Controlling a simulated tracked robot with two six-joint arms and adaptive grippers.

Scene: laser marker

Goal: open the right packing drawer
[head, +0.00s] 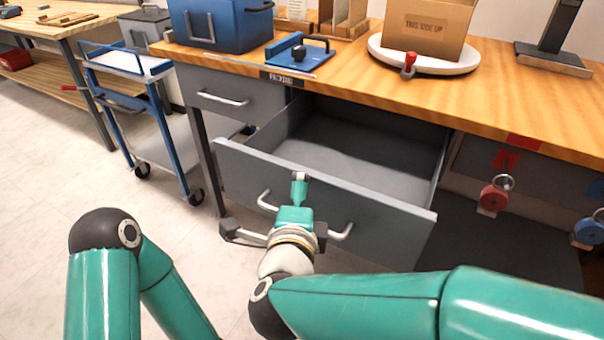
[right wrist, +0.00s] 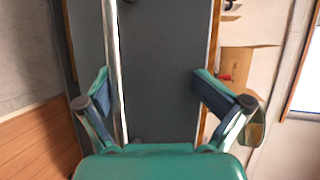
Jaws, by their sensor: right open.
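The right packing drawer (head: 380,225) is pulled well out from under the bench, its empty grey interior showing in the head view. Both ends of its silver handle (head: 265,200) show on the drawer front; the middle is hidden behind my right gripper. My right gripper (head: 295,218) is in front of the drawer front at the handle. In the right wrist view my right gripper (right wrist: 155,88) is open, its fingers spread. A pale bar (right wrist: 116,50) runs between them, closer to the left finger; I cannot tell whether it touches. My left gripper is out of view.
The left drawer (head: 235,95) is shut. The wooden bench top (head: 480,90) carries a blue toolbox (head: 222,28), a blue fixture (head: 300,55) and a cardboard box (head: 425,30) on a white turntable. A blue cart (head: 125,65) stands to the left. Padlocks hang at the right.

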